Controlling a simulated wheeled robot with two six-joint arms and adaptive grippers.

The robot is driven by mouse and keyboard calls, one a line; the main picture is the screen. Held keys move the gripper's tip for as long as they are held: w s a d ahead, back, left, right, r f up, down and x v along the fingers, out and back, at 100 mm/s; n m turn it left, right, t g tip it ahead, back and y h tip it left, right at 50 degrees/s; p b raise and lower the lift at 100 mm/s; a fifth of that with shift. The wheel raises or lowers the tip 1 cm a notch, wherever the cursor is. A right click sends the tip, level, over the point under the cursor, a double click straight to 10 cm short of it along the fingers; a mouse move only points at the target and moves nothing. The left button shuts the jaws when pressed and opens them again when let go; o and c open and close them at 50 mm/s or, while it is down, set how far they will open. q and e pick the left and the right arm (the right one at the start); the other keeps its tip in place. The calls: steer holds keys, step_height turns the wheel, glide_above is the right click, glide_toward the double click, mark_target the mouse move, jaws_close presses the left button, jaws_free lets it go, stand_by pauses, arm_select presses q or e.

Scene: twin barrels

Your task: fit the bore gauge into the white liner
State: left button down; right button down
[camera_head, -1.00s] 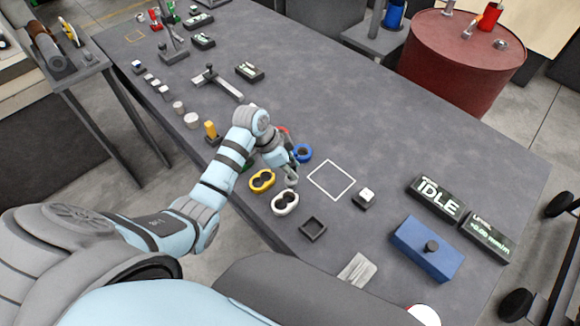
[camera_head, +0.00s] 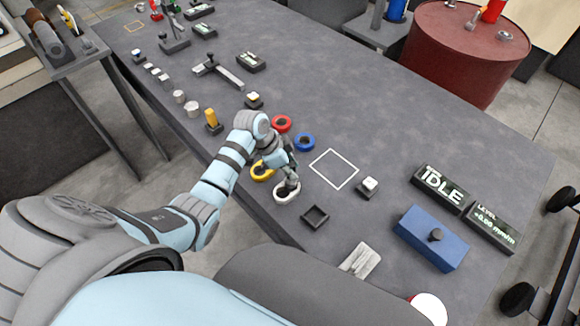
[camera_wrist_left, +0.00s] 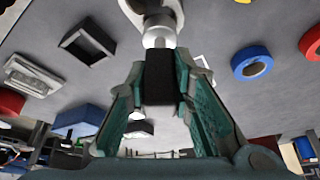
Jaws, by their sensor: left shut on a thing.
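My left gripper (camera_head: 289,176) is shut on the black grip of the bore gauge (camera_wrist_left: 160,78). The gauge's silver lower part (camera_wrist_left: 159,36) points away from the fingers toward the white liner (camera_wrist_left: 130,12). In the head view the white liner (camera_head: 284,197) lies on the table right under the gripper, which hides part of it. The gauge's tip is at the white liner's opening; I cannot tell how deep it sits. My right gripper is not in view.
A yellow liner (camera_head: 258,176), a blue liner (camera_head: 304,142) and a red liner (camera_head: 281,124) lie close by. A dark square tray (camera_head: 315,217) stands right of the white liner. A white square outline (camera_head: 334,169) marks empty table. A blue box (camera_head: 430,237) stands further right.

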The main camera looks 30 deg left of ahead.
arm_select(q)
steer(key=shift+r, duration=0.1)
stand_by(0.3)
steer(key=shift+p, duration=0.3)
stand_by(0.4)
steer(key=shift+p, duration=0.3)
stand_by(0.3)
steer(key=shift+p, duration=0.3)
steer(key=shift+f+b, duration=1.35)
steer(key=shift+f, duration=0.7)
